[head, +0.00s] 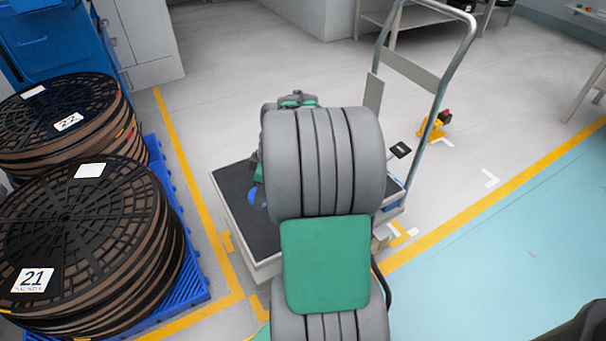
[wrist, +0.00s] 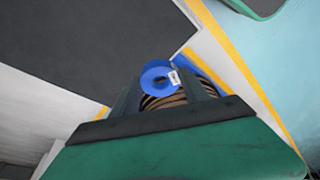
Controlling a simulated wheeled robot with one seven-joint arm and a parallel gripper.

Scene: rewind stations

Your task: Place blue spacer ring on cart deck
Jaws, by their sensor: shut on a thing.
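The blue spacer ring (wrist: 149,85), with a small white label, is between the fingertips of my gripper (wrist: 160,77) in the wrist view. My gripper is shut on it. In the head view my arm hides most of the gripper, and a bit of blue (head: 257,197), likely the ring, shows at the arm's left side against the deck. The cart deck (head: 238,190) is a dark mat with a pale rim, partly hidden by my arm. In the wrist view the dark deck (wrist: 85,40) fills the upper left. I cannot tell the ring's height above it.
The cart's grey push handle (head: 452,75) rises at the deck's far right. Large reel stacks (head: 85,240) stand on a blue pallet (head: 190,285) at left. A small yellow item (head: 432,128) is on the floor behind the handle. The deck's visible left part looks clear.

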